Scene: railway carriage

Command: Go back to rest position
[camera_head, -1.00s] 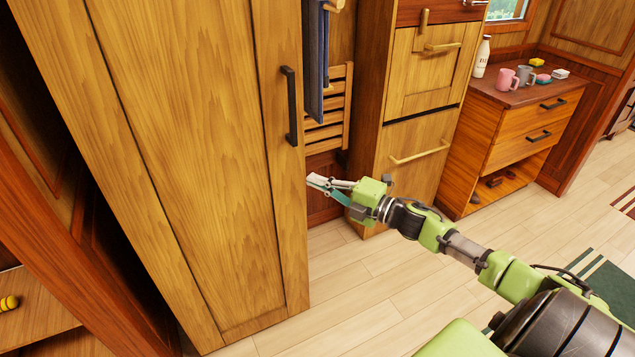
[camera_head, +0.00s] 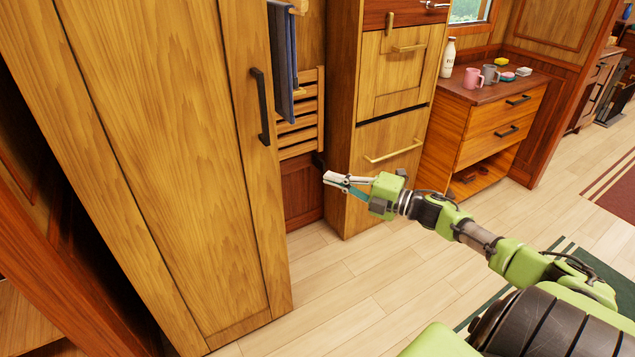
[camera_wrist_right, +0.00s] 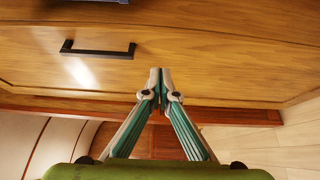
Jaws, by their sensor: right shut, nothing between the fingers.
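My right gripper (camera_head: 328,178) is shut and empty in the head view, held out to the left at the end of my green arm. It is in the air between the tall wooden wardrobe and the drawer cabinet. In the right wrist view its two fingers (camera_wrist_right: 160,72) meet at the tips, with a wooden front and a dark handle (camera_wrist_right: 97,50) beyond them. My left gripper is not in view.
The tall wardrobe (camera_head: 165,150) with a black handle (camera_head: 260,107) is shut at left. A cabinet (camera_head: 390,142) with a light bar handle and a low drawer unit (camera_head: 480,130) with mugs and a bottle stand behind. The light floor (camera_head: 350,290) is clear.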

